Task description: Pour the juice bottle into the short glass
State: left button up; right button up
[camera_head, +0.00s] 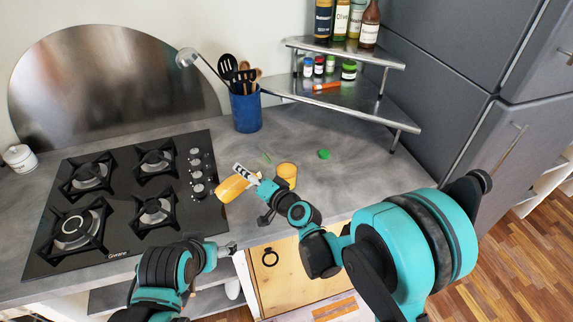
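A yellow-orange juice bottle (230,188) is held tilted, nearly on its side, over the counter by the hob's right edge. My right gripper (252,180) is at the bottle's right end and appears shut on it; the fingers partly hide the bottle. A short glass (288,171), orange-yellow in colour, stands upright on the counter just right of and behind my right gripper. Whether the bottle's mouth is over the glass cannot be told. My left gripper (229,248) is low at the counter's front edge, away from both; its fingers are too small to read.
A black gas hob (125,212) fills the counter's left part. A blue utensil pot (246,110) stands behind. A green cap (324,154) lies right of the glass. A metal corner shelf (350,105) with jars and bottles stands at the back right.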

jog(key=shift+w+d+r+n+h+p, duration=0.15)
jog(key=shift+d+r+n+h+p, duration=0.3)
jog(key=shift+r+n+p, duration=0.35)
jog(key=shift+d+r+n+h+p, duration=0.1)
jog(key=shift+r+n+h+p, duration=0.15)
jog(key=shift+n+h+p, duration=0.35)
jog(key=shift+a+r+n, duration=0.15)
jog(key=shift+a+n, duration=0.05)
jog(key=shift+n, duration=0.4)
jog(key=shift+a+r+n+h, duration=0.1)
jog(key=shift+n+h, duration=0.5)
jog(key=shift+h, duration=0.05)
jog(key=shift+f+n+t+h+b, duration=0.25)
jog(key=shift+n+h, duration=0.55)
jog(key=shift+n, duration=0.4)
